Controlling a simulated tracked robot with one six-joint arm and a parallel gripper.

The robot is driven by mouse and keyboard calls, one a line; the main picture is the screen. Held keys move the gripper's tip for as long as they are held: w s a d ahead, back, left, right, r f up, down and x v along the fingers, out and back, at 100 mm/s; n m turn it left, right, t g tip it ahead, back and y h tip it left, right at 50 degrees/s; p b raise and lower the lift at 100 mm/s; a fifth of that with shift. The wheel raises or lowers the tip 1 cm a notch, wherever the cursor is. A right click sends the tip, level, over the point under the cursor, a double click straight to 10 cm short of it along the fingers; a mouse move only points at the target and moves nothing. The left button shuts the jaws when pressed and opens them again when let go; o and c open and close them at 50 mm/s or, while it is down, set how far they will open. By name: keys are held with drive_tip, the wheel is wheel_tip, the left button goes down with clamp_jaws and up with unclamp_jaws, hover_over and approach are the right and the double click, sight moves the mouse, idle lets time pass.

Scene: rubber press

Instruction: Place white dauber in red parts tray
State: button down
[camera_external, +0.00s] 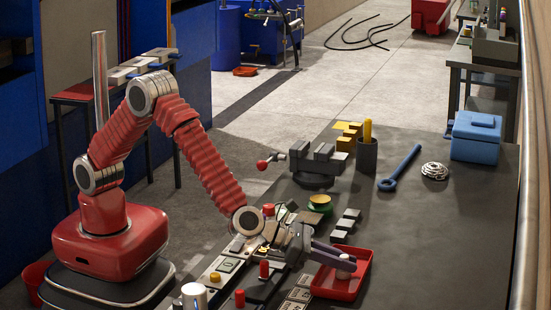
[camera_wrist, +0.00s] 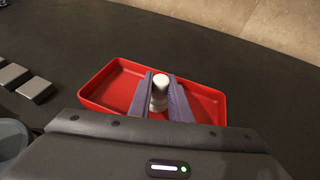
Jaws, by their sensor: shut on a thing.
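The white dauber (camera_wrist: 160,88) is a small, pale upright cylinder held between the two purple-grey fingers of my gripper (camera_wrist: 161,96). In the external view, the dauber (camera_external: 345,266) shows at the tips of my gripper (camera_external: 342,261). The red parts tray (camera_wrist: 95,93) is a shallow rectangular tray with raised walls. In the wrist view the dauber and fingertips appear over the tray's middle, within its rim. The tray also shows in the external view (camera_external: 361,274), under the fingertips. I cannot tell whether the dauber's base touches the tray floor; the fingers partly hide it.
Grey blocks (camera_external: 346,222) lie behind the tray, with a grey vise (camera_external: 318,160) farther back. A blue wrench (camera_external: 400,168), a coiled spring (camera_external: 434,170) and a blue box (camera_external: 476,137) lie farther along the bench. The dark bench (camera_external: 430,240) right of the tray is clear.

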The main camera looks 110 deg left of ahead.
drive_tip(key=c, duration=1.6)
unclamp_jaws()
drive_tip(key=shift+c, duration=0.2)
drive_tip(key=shift+r, duration=0.1)
drive_tip(key=v, duration=1.2)
